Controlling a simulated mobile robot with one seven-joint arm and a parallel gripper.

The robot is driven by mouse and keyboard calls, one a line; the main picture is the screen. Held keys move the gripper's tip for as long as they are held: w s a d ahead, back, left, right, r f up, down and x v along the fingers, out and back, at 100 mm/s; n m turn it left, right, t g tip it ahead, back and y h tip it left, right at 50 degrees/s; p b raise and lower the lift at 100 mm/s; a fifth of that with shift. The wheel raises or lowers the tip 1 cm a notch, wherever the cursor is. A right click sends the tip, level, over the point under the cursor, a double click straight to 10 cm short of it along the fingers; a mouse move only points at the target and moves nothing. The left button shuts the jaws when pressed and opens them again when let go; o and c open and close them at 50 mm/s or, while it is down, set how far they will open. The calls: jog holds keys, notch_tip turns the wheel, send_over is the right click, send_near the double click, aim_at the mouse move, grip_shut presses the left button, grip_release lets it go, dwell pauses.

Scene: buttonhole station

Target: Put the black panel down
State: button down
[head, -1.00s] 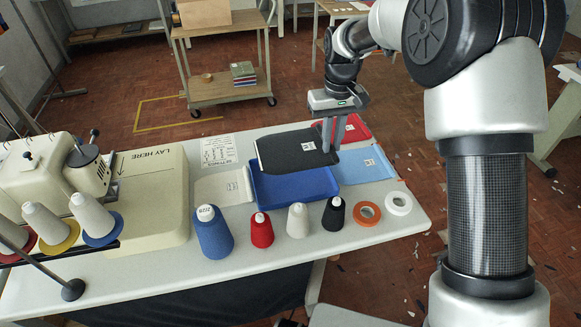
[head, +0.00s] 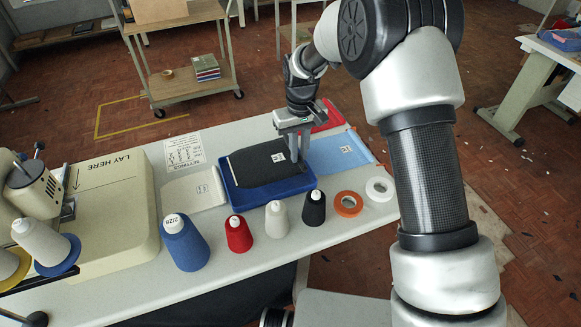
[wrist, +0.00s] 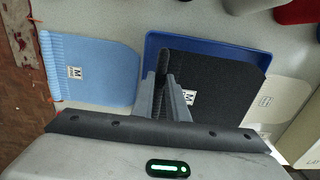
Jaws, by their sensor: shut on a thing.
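The black panel (head: 256,166) is a dark flat piece with a small white label. In the head view it lies within the outline of the blue tray (head: 229,188), roughly level; whether it touches the tray floor I cannot tell. My gripper (head: 294,154) is shut on the panel's right end in the head view. In the wrist view the fingers (wrist: 168,98) straddle the edge of the black panel (wrist: 225,90), and the blue tray (wrist: 205,41) shows along its far side. The fingers hide part of that edge.
A light blue panel (head: 345,150) lies right of the tray, a pale panel (head: 192,190) left, and a red one (head: 327,117) behind. Thread cones, including a blue one (head: 184,245), and an orange tape roll (head: 348,204) line the front. A cream machine (head: 105,200) stands left.

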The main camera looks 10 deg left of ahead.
aim_at(299, 165)
jog(key=shift+f, duration=2.6)
jog(key=shift+f, duration=0.1)
jog(key=c, duration=2.2)
grip_release()
jog(key=shift+f, duration=0.1)
jog(key=shift+o, duration=0.9)
jog(key=shift+w+r, duration=0.1)
jog(key=shift+r, duration=0.3)
notch_tip(299, 165, up, 12)
jog(key=shift+f+p, duration=0.1)
jog(key=shift+p, duration=0.2)
